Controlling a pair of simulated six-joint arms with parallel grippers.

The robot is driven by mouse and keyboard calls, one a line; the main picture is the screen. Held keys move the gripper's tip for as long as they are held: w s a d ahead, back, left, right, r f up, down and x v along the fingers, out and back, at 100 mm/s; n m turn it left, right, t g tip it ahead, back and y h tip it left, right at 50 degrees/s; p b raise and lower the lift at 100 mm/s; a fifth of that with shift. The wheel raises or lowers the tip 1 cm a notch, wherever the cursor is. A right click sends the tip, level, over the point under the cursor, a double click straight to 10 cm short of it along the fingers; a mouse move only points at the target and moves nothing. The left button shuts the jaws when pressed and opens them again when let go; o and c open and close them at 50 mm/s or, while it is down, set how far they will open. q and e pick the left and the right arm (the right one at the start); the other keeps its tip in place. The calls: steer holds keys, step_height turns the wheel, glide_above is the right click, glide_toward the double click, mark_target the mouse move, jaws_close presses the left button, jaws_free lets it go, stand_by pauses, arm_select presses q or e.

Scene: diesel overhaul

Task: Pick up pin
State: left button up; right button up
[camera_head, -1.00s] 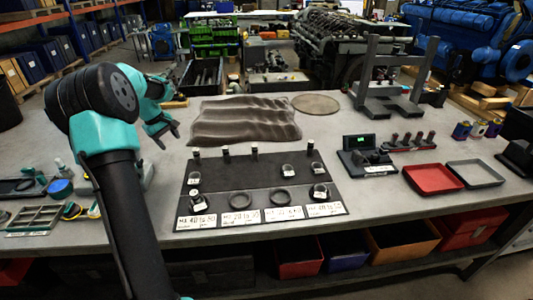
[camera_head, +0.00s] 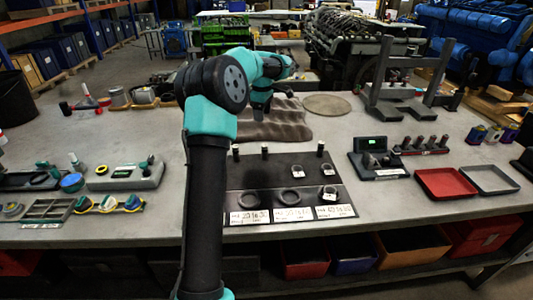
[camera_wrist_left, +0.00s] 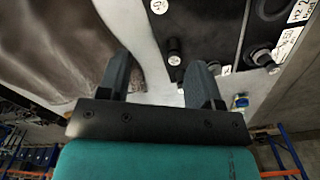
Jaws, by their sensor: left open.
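Several short black pins stand upright along the back edge of the dark labelled mat (camera_head: 255,175). In the head view one pin (camera_head: 236,152) is just right of my left arm, with another pin (camera_head: 265,153) and a third pin (camera_head: 320,148) further right. My left gripper (camera_head: 262,108) is above the table behind the pin row, partly seen, its fingers pointing down. In the left wrist view the gripper (camera_wrist_left: 160,78) is open and empty. My right gripper is out of view.
A brown wavy cloth (camera_head: 285,122) lies behind the mat. Black rings (camera_head: 291,198) and paper labels lie on the mat. A scale (camera_head: 372,160), a red tray (camera_head: 445,184) and a grey tray (camera_head: 490,180) stand right.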

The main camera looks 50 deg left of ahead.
mark_target(265, 145)
arm_select(q)
steer(key=shift+f, duration=0.15)
step_height(265, 145, down, 12)
steer(key=shift+r, duration=0.15)
steer(key=shift+f, duration=0.25)
steer(key=shift+w+d+f, duration=0.15)
steer(key=shift+d+f, duration=0.05)
steer(key=shift+f, duration=1.05)
steer(key=shift+w+d+f, duration=0.15)
steer(key=shift+f, duration=1.05)
steer(key=shift+c, duration=0.4)
jaws_close()
